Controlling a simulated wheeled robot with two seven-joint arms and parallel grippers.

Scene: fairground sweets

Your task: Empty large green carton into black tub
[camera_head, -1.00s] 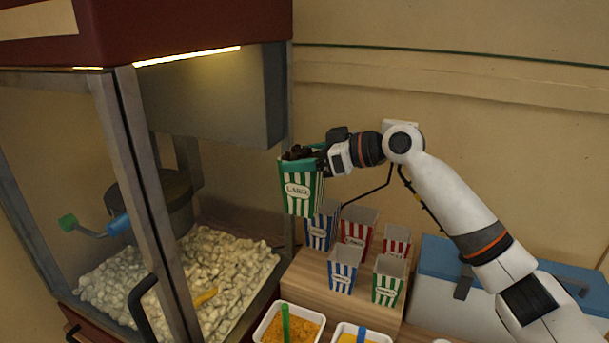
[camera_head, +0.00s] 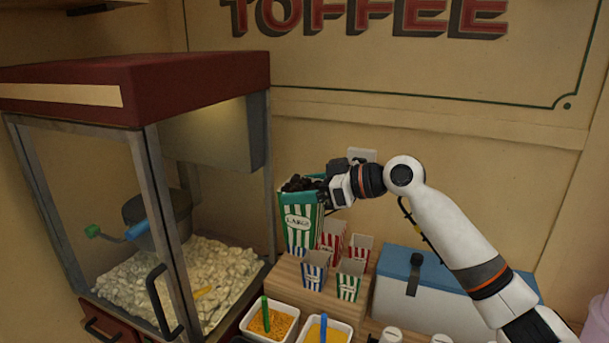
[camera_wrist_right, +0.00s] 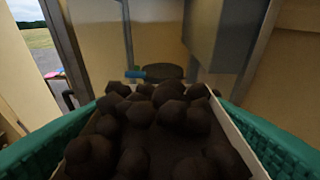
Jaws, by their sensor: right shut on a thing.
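The large green carton (camera_head: 300,234), green and white striped and labelled, is upright in the head view. It is heaped with dark round lumps, which fill the wrist view (camera_wrist_right: 165,120). My right gripper (camera_head: 326,192) is shut on the carton at its upper right side. The teal edges in the wrist view flank the carton's pale rim (camera_wrist_right: 240,140). I cannot tell whether the carton's base touches the wooden stand (camera_head: 286,281) behind or below it. No black tub shows in either view. My left gripper is not in view.
The popcorn machine (camera_head: 148,90) stands close on the left. Small striped cartons, blue (camera_head: 314,272), green (camera_head: 349,282) and red (camera_head: 332,238), stand on the stand. Two topping trays (camera_head: 285,333) are in front. A blue-lidded cool box (camera_head: 400,268) is under my right arm.

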